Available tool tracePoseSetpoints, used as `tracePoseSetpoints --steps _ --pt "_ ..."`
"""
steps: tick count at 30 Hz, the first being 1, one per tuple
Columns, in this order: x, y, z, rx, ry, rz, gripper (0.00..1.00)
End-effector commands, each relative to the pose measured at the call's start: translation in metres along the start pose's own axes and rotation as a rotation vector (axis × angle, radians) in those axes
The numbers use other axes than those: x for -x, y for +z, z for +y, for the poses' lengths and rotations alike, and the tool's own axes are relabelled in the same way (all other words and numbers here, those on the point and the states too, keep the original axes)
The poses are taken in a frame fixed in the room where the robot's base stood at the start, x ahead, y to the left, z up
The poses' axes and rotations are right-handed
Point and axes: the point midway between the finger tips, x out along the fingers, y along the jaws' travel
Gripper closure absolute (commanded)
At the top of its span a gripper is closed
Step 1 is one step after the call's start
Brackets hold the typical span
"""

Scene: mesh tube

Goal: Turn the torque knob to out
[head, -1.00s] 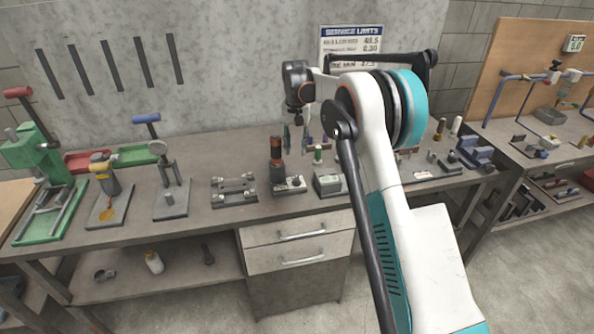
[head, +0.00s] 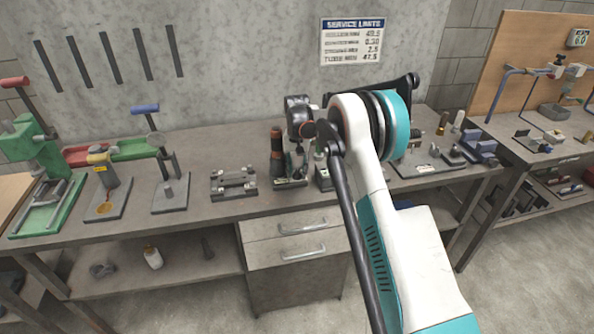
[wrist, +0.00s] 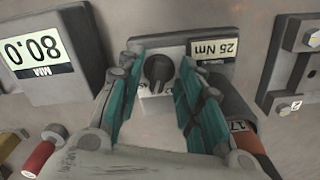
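The torque knob (wrist: 158,72) is a round black knob with a raised grip bar on a grey plate, and the plate carries a "25 Nm" label (wrist: 214,49). Small lettering beside the knob is partly hidden, so its setting cannot be read. My gripper (wrist: 161,64) is open in the wrist view, its teal-padded fingers on either side of the knob with a visible gap to each. In the head view my gripper (head: 298,168) is low over the small device (head: 291,183) on the bench, and the knob is hidden there.
A dark upright tool with an orange band (head: 277,150) stands close left of my gripper. A clamp fixture (head: 234,183) sits further left. Bare bench lies between fixtures.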

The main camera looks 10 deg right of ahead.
Motion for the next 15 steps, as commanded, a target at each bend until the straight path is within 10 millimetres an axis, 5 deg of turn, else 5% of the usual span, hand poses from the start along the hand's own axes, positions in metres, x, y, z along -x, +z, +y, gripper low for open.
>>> tracePoseSetpoints --steps 7,12,15 --pt "-0.0008 0.0001 0.0 0.0 0.0 0.0 0.67" --pt "-0.0007 0.0001 0.0 0.0 0.0 0.0 1.0" --pt "-0.0006 0.0001 0.0 0.0 0.0 0.0 1.0"
